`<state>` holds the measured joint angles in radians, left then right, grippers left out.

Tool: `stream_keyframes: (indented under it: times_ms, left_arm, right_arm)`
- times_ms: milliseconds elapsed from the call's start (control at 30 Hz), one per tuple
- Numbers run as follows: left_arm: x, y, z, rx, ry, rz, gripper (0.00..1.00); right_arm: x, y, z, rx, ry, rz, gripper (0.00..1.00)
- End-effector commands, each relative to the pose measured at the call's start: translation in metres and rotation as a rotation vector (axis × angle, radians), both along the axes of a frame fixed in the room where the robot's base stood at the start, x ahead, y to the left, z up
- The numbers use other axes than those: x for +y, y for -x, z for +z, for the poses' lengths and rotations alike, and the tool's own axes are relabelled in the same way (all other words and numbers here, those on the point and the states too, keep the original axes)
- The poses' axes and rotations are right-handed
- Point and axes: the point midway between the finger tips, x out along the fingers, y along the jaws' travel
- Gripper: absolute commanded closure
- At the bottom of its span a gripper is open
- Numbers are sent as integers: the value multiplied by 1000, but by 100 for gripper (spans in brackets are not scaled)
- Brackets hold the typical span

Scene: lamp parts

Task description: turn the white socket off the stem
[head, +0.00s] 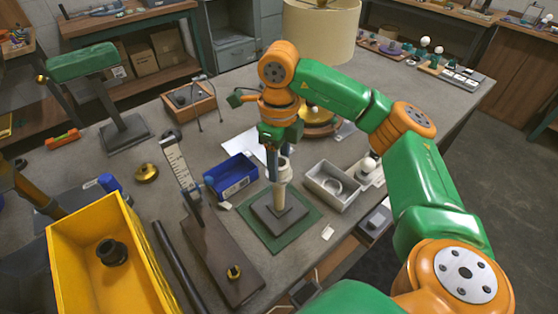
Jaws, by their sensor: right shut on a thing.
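The white socket (284,171) sits at the top of the pale upright stem (279,196). The stem stands on a dark square base (266,214) on a green mat (253,236) near the middle of the table. My right gripper (273,163) reaches down from above and is shut on the white socket. Its dark fingers and wrist hide part of the socket, so the joint between socket and stem is hard to make out. My left gripper is not in view.
A blue bin (232,178) stands left of the mat and a grey tray (333,186) right of it. A dark board (222,262) with an upright scale lies to the left. A yellow crate (75,230) is front left, and a large lampshade (320,30) stands behind my arm.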

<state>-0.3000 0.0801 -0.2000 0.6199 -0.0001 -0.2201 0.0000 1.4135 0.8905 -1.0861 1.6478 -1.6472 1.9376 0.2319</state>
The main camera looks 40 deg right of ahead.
Motion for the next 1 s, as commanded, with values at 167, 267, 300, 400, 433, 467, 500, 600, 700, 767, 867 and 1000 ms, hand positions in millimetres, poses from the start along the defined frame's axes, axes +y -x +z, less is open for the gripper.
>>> stream_keyframes:
  times_ms: [167, 267, 300, 400, 433, 467, 500, 600, 700, 767, 867, 1000]
  left_arm:
    - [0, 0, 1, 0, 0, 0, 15]
    - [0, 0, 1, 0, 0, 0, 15]
    - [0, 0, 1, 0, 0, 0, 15]
    - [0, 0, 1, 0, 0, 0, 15]
    - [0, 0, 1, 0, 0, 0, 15]
    - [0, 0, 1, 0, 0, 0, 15]
    - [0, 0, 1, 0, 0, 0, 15]
    - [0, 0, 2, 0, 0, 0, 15]
    - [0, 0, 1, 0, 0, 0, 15]
    - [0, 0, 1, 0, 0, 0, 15]
    - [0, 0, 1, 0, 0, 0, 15]
    - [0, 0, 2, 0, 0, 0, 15]
  right_arm:
    - [0, 0, 0, 3, -1, 288, 100]
    - [0, 0, 0, 2, 0, 304, 100]
    - [0, 0, 0, 3, -1, 303, 100]
    - [0, 0, 0, 2, 0, 308, 100]
    - [0, 0, 0, 3, -1, 330, 100]
    - [0, 0, 0, 3, -1, 378, 100]
    - [0, 0, 0, 3, -1, 473, 100]
    - [0, 0, 0, 3, -1, 723, 100]
    - [0, 0, 0, 3, -1, 730, 75]
    - [0, 0, 0, 3, -1, 729, 91]
    - [0, 0, 0, 3, -1, 728, 100]
    - [0, 0, 1, 3, -1, 727, 100]
